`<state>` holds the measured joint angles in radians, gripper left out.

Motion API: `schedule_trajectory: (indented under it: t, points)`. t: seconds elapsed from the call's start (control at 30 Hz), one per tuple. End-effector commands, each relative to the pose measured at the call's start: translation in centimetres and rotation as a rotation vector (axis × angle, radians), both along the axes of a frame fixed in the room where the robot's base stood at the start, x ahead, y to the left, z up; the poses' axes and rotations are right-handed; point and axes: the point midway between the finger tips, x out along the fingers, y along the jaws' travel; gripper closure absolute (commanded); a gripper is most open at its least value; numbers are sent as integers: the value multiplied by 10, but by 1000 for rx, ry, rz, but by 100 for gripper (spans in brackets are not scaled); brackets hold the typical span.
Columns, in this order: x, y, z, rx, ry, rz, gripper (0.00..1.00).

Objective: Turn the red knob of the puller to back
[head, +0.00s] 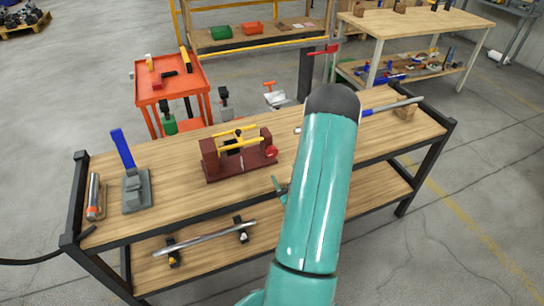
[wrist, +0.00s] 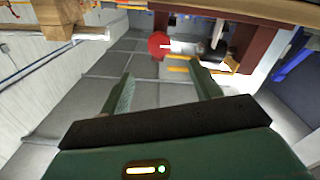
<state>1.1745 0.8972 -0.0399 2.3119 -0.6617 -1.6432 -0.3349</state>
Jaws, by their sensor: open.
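The puller (head: 222,162) is a dark red frame with yellow bars, standing on the wooden workbench. Its red knob (head: 271,152) sticks out at its right end, facing my arm. In the wrist view the red knob (wrist: 157,46) is a round red disc with a pale pointer mark, beside the puller's dark red frame (wrist: 257,45). My gripper (wrist: 165,84) is open and empty, its two green fingers spread. The knob lies beyond the fingertips, in line with the gap and apart from them. In the head view my teal arm hides most of the gripper.
A blue-handled grey tool (head: 135,190) stands at the bench's left, beside a metal cylinder (head: 95,196). A rod on a wooden block (head: 405,112) lies at the right. A long bar (head: 205,238) rests on the lower shelf. The bench in front of the puller is clear.

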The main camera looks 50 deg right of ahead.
Motion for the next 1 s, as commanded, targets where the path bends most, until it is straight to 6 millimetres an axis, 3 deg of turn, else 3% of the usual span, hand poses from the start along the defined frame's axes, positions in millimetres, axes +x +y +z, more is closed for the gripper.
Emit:
schedule_trajectory:
  t: [0.5, 0.67, 0.97, 1.0]
  points:
    - [83, -49, 0, 0, -2, 3, 37]
    - [94, -55, 0, 1, -2, 3, 37]
    - [96, -56, 0, 2, -1, 3, 37]
    - [96, -56, 0, 2, -1, 3, 45]
